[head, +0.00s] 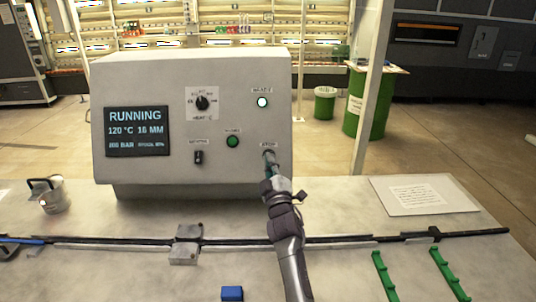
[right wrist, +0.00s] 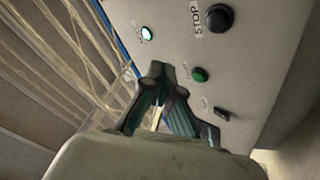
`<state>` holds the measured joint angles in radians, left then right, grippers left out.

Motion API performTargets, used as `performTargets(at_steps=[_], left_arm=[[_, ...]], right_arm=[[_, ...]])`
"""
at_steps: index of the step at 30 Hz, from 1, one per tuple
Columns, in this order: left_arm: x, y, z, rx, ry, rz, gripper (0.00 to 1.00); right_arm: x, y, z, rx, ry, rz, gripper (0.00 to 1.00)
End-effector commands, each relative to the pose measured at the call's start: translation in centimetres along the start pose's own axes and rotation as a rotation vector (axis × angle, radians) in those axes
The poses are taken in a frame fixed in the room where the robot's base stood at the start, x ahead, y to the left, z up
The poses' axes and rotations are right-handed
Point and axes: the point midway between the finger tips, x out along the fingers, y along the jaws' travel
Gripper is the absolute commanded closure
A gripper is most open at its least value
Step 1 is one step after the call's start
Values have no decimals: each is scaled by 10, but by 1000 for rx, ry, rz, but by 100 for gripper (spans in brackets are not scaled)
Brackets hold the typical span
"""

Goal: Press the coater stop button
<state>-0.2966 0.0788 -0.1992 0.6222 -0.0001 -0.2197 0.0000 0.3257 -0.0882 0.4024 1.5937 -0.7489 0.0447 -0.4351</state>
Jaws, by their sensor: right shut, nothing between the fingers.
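The coater is a grey box (head: 150,85) whose screen (head: 138,131) reads RUNNING. I cannot tell the tips' distance from the panel. My left gripper is not in view.
A green button (head: 232,141), a black switch (head: 198,157), a dial (head: 202,103) and a lit white button (head: 262,101) share the panel. On the table are a metal cup (head: 50,197), a blue block (head: 232,293), green racks (head: 384,275) and a paper sheet (head: 422,195).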

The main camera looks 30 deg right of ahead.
Motion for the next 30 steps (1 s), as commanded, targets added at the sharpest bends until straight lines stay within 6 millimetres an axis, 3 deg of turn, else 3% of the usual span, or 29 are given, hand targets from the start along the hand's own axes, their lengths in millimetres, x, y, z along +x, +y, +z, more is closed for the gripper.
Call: performTargets(at_steps=[10,24,30], left_arm=[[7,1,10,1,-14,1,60],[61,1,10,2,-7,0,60],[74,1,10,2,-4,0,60]], right_arm=[[3,-6,5,2,-1,-2,100],[45,-40,38,1,-1,-1,100],[57,-45,44,3,-1,-1,100]])
